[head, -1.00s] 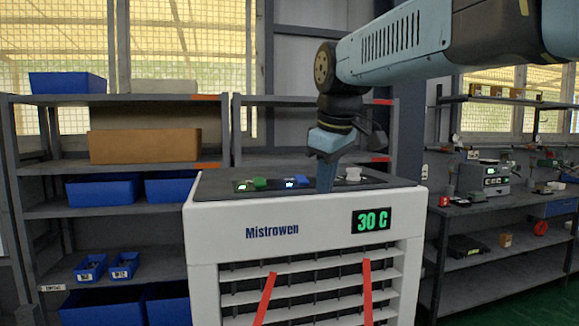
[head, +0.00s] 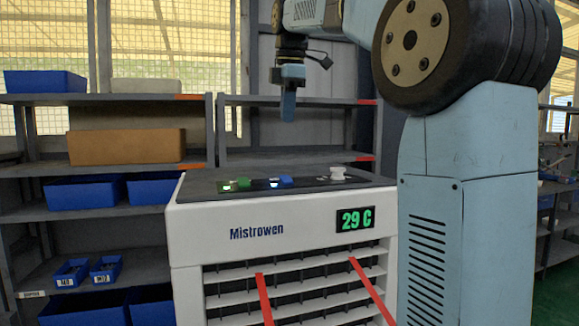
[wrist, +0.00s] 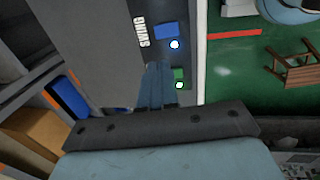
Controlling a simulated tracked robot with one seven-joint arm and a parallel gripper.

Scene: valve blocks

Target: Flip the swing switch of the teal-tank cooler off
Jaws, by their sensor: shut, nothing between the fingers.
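The white Mistrowen cooler (head: 300,225) stands in front of me. Its dark top panel holds a green switch (head: 243,183), a blue switch (head: 280,182) and a white knob (head: 338,172). In the wrist view the word SWING is printed beside the blue switch (wrist: 167,30), whose lamp (wrist: 174,44) is lit. The green switch (wrist: 179,74) also has a lit lamp. No teal tank shows. My gripper (head: 288,118) is shut and empty, pointing down above the rear of the panel, apart from the switches. In the wrist view its fingers (wrist: 158,70) partly cover the panel.
The cooler's display (head: 355,219) reads 29 C, and red ribbons (head: 265,298) hang over its front grille. Shelves (head: 100,210) with blue bins and a brown box (head: 127,147) stand behind. My arm blocks much of the right side.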

